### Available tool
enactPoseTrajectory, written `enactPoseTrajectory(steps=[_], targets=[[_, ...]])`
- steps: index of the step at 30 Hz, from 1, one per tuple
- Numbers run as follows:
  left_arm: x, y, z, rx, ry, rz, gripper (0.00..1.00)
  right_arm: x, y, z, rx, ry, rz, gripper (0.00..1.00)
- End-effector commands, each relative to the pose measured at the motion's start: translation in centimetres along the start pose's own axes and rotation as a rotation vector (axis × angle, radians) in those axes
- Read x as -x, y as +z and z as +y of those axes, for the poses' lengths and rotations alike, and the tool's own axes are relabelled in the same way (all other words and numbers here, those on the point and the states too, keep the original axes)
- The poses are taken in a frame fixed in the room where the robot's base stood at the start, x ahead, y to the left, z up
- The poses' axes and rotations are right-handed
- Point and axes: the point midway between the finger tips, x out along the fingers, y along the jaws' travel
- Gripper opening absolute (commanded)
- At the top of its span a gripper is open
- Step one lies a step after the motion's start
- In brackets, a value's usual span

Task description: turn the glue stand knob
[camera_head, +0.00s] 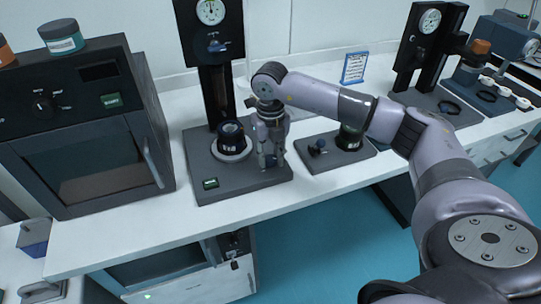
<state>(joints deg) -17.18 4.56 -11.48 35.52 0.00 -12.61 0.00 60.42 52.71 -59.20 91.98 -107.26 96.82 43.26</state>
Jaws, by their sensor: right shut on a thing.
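The stand (235,184) that I take as the glue stand is at the middle of the bench, with a dark base, a black column and a round gauge on top. A dark round container sits in a pale ring on its base. My right gripper (270,164) points down over the right part of this base, beside the container. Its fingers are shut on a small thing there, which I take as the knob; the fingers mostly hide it. My left gripper is not in view.
A dark oven (85,130) with jars on top stands at the left. A small dark plate (335,166) with a blue-topped knob and a black jar lies to the right of the gripper. Another gauge stand (408,45) is farther right. The bench's front strip is clear.

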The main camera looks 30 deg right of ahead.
Motion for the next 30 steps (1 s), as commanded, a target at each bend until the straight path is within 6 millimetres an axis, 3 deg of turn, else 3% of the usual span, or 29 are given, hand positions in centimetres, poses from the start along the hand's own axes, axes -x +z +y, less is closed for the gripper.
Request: enactPoseTrajectory(steps=[5, 6, 14, 24, 30], targets=[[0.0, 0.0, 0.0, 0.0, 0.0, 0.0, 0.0, 0.2, 0.2, -0.1, -0.001, 0.0, -0.006, 0.0], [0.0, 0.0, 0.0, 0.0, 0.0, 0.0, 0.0, 0.2, 0.2, -0.1, -0.001, 0.0, -0.006, 0.3], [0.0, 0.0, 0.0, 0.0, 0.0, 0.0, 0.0, 0.1, 0.1, 0.0, 0.001, 0.0, -0.003, 0.47], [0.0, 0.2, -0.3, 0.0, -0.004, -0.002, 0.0, 0.3, 0.1, 0.0, 0.001, 0.001, -0.002, 0.48], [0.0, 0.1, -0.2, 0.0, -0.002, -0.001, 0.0, 3.0, 0.1, 0.0, 0.002, 0.001, -0.006, 0.48]])
